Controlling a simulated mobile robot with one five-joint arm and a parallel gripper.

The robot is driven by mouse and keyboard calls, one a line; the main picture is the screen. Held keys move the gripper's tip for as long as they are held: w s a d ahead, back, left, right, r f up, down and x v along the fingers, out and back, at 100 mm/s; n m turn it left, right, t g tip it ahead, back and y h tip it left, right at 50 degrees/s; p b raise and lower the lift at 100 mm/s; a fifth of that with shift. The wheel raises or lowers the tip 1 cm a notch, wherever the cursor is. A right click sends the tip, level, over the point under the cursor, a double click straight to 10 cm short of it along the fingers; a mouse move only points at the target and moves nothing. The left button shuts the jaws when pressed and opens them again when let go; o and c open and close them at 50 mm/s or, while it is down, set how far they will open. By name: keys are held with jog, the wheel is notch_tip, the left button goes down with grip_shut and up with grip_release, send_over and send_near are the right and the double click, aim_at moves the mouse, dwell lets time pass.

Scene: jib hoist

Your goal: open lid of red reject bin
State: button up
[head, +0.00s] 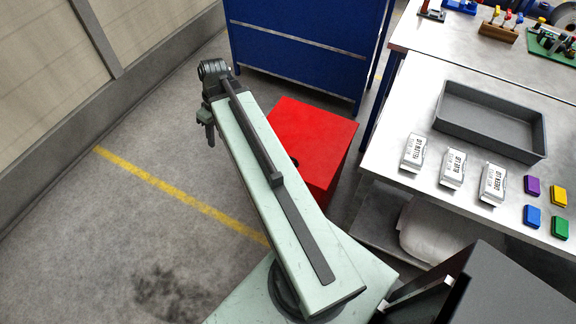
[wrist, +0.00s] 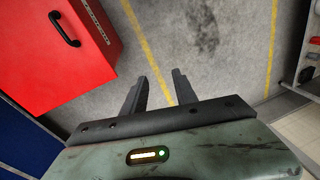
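The red reject bin (head: 315,138) stands on the floor in the middle of the head view, partly hidden behind my arm. Its top looks flat and shut. In the wrist view the bin (wrist: 35,70) fills the upper left, with a black bar handle (wrist: 65,30) on its red top and a white-lettered strip (wrist: 97,20) along the side. In the head view only a dark bit of the handle shows beside my arm. My gripper (wrist: 160,88) is open and empty, over bare floor beside the bin. It does not touch the bin.
A blue cabinet (head: 300,45) stands behind the bin. A white workbench (head: 395,150) at the right holds a grey tray (head: 490,122), several white boxes and small coloured blocks. Bare floor with a yellow line (head: 180,197) lies to the left, up to a wall.

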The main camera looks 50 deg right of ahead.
jog(key=s+d+f+t+b, duration=0.1)
jog(key=s+d+f+b, duration=0.35)
jog(key=d, duration=0.45)
jog(key=s+d+f+n+t+y+b, duration=0.1)
jog(key=s+d+f+b, duration=0.4)
jog(key=d, duration=0.3)
jog(key=s+d+f+t+b, duration=0.1)
jog(key=s+d+f+b, duration=0.25)
jog(key=d+f, duration=0.45)
jog(key=b+x, duration=0.4)
jog(key=b, duration=0.1)
jog(key=b+x, duration=0.2)
jog(key=b, duration=0.1)
jog(key=shift+w+f, duration=0.2)
jog(key=shift+w, duration=0.3)
jog(key=shift+r, duration=0.1)
jog(key=shift+c, duration=0.2)
grip_shut()
jog(key=shift+a, duration=0.1)
